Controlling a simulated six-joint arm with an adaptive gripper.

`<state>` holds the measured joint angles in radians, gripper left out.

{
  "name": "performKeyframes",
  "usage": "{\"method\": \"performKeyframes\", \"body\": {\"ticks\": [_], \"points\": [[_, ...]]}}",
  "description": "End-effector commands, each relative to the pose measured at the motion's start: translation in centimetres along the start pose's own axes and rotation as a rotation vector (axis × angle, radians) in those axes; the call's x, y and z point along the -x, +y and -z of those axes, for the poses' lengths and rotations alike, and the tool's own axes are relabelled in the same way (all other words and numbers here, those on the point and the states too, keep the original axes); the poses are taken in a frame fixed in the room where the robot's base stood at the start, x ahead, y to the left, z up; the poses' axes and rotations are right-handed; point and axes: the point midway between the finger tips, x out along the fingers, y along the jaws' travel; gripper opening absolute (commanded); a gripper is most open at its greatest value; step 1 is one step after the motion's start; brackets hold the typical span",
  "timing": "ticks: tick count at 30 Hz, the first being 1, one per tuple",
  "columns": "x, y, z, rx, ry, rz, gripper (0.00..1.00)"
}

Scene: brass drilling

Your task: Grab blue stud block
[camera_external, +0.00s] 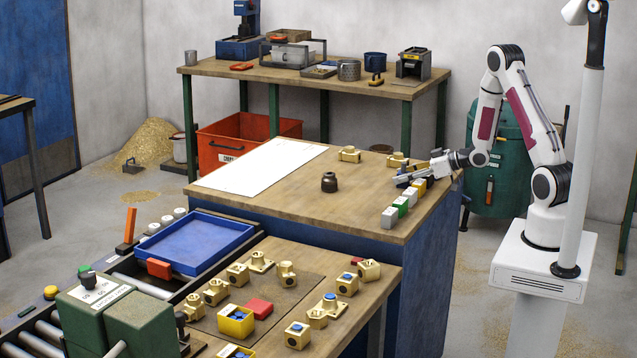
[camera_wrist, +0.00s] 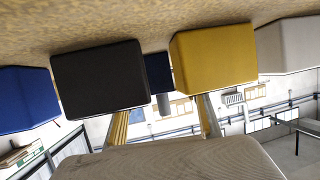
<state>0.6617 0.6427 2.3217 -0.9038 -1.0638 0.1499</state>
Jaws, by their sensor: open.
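A row of small coloured blocks stands along the right edge of the central bench. A blue block (camera_wrist: 26,98) shows at the left of the wrist view, beside a black block (camera_wrist: 100,80). A yellow block (camera_wrist: 213,57) and a whitish block (camera_wrist: 290,44) are further right in that view. A dark navy piece (camera_wrist: 158,72) shows in the gap between black and yellow. My gripper (camera_external: 402,179) is open, low over the far end of the row, and hides part of it in the external view. No stud can be made out on the blue block.
A green block (camera_external: 401,205) and a white block (camera_external: 389,217) are nearer in the row. A dark round part (camera_external: 329,182), a white sheet (camera_external: 262,166) and brass fittings (camera_external: 349,154) share the bench. Several brass parts, some blue-topped (camera_external: 330,303), sit on the front table.

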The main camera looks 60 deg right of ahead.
Motion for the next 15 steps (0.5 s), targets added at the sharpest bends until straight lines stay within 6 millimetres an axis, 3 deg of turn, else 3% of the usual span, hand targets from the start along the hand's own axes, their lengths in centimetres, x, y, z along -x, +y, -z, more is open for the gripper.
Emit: {"method": "performKeyframes", "body": {"ticks": [15], "points": [[-0.16,-0.01,-0.01,0.000,0.000,0.000,0.46]]}}
